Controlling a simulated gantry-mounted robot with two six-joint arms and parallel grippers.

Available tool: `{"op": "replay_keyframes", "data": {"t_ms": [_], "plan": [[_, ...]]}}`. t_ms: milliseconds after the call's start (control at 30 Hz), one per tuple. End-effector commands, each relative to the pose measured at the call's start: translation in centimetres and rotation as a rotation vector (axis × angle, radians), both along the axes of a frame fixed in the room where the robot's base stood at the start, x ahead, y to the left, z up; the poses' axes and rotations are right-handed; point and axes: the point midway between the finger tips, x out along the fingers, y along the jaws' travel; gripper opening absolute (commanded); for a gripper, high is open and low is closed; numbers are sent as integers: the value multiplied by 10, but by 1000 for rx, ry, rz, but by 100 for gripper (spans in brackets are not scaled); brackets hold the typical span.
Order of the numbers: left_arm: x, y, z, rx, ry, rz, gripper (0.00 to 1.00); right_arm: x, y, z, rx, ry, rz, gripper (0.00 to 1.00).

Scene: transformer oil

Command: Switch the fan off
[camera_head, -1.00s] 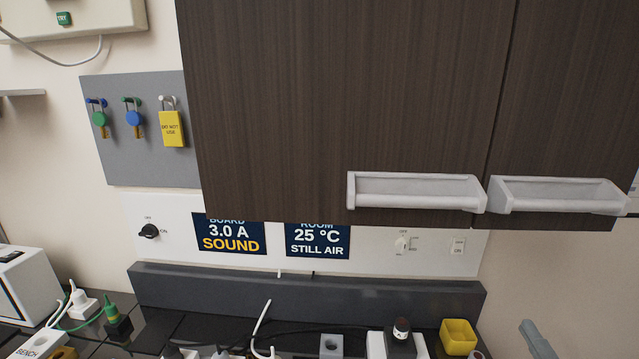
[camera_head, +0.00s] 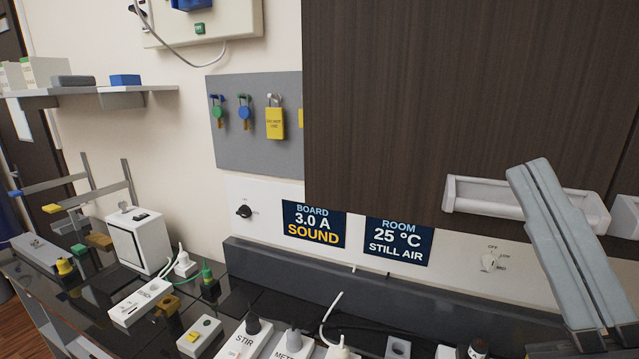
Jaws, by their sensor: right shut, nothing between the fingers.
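A white rotary knob (camera_head: 488,262) sits on the pale wall panel below the cabinet, with OFF and LOW lettering around it. A black rotary knob (camera_head: 244,211) is on the same panel further left, its lettering too small to read. I cannot tell from any label which one works the fan. The room sign (camera_head: 398,241) reads 25 °C, STILL AIR. My right gripper (camera_head: 530,168) is shut and empty, its two grey fingers together and pointing up, in front of the cabinet handle in the picture. It is right of the white knob. My left gripper is not in view.
A dark cabinet (camera_head: 400,90) with a pale handle (camera_head: 478,196) overhangs the panel. The board sign (camera_head: 313,223) reads 3.0 A, SOUND. Padlocks hang on a grey board (camera_head: 250,155). Several devices and cables crowd the bench below, including a white box (camera_head: 140,240).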

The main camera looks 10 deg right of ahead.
Motion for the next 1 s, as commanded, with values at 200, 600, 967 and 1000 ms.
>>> {"op": "replay_keyframes", "data": {"t_ms": [200, 600, 967, 1000], "plan": [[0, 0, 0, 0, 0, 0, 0, -8, -9, 13, 465, 8, 433, 0], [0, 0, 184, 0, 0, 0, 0, -8, -9, 196, 538, 17, 509, 0], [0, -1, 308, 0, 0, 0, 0, -8, -10, 320, 537, 19, 508, 0], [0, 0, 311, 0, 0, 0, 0, -8, -10, 323, 537, 19, 508, 0]]}}
